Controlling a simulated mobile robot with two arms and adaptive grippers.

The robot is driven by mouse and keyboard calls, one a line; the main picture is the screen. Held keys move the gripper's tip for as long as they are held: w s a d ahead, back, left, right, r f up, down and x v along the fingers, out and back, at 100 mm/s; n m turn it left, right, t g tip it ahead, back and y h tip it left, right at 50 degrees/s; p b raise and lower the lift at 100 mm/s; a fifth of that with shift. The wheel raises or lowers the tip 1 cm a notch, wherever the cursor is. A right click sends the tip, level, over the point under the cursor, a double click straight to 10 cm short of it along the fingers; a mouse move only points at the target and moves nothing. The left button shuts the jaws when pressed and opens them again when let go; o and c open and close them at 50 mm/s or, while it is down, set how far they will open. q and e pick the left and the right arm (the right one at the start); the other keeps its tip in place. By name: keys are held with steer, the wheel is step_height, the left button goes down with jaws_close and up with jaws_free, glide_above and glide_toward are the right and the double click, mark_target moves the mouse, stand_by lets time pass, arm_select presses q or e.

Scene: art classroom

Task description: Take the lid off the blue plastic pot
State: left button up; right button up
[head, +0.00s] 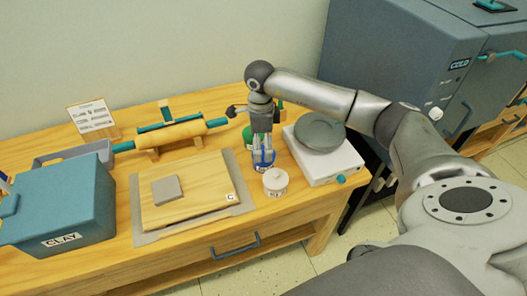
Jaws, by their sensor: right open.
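The blue plastic pot (263,166) stands on the wooden table between the board and the white scale. My right gripper (263,152) points straight down over it, open, with its fingers at the pot's top. The fingers cover much of the pot's upper part, so its lid cannot be made out clearly. I cannot tell whether the fingers touch it. My left gripper is not in view.
A white lidded pot (275,182) stands close in front of the blue one. A green pot (248,138) is just behind. A white scale (333,168) with a grey pan is at right. A wooden board (205,204) and a blue CLAY bin (62,212) are at left.

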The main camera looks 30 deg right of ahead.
steer(key=shift+f, duration=1.45)
steer(key=c, duration=0.9)
steer(key=shift+o, duration=0.2)
steer(key=shift+r, duration=0.1)
